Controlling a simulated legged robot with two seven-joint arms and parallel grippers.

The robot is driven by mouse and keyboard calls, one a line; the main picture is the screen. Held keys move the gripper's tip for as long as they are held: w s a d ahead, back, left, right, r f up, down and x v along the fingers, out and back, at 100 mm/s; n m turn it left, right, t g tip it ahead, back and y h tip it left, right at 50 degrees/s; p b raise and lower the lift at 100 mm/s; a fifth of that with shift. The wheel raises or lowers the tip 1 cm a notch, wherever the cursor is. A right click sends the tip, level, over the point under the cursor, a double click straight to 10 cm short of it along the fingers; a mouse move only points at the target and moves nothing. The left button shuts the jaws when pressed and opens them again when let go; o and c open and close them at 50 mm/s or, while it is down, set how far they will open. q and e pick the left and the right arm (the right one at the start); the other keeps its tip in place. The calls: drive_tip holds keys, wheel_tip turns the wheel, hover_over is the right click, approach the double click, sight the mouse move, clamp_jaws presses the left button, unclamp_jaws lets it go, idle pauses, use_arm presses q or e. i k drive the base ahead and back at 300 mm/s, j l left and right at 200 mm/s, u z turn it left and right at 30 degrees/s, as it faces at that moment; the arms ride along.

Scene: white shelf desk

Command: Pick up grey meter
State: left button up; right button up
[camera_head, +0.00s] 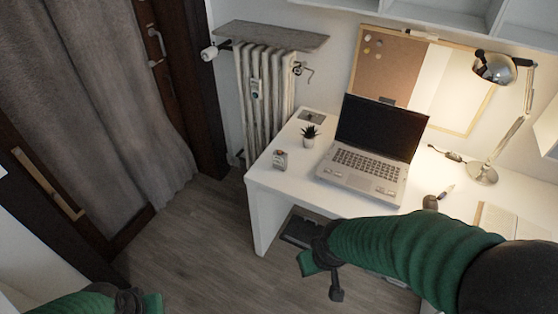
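My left gripper (138,302) is at the bottom left edge, far from the device. It is partly cut off and its fingers are unclear.
A lamp (484,174) and an open book (499,222) are farther right. A radiator (265,95) is behind the desk's left end. The floor left of the desk is clear.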

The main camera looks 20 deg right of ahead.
sight(280, 160)
drive_tip(key=i+l+u, duration=0.25)
drive_tip(key=i+l, duration=0.15)
drive_tip(key=i+l+u, duration=0.25)
drive_tip(key=i+l, duration=0.25)
drive_tip(key=i+l+u, duration=0.25)
drive_tip(key=l, duration=0.35)
drive_tip(key=i, duration=0.1)
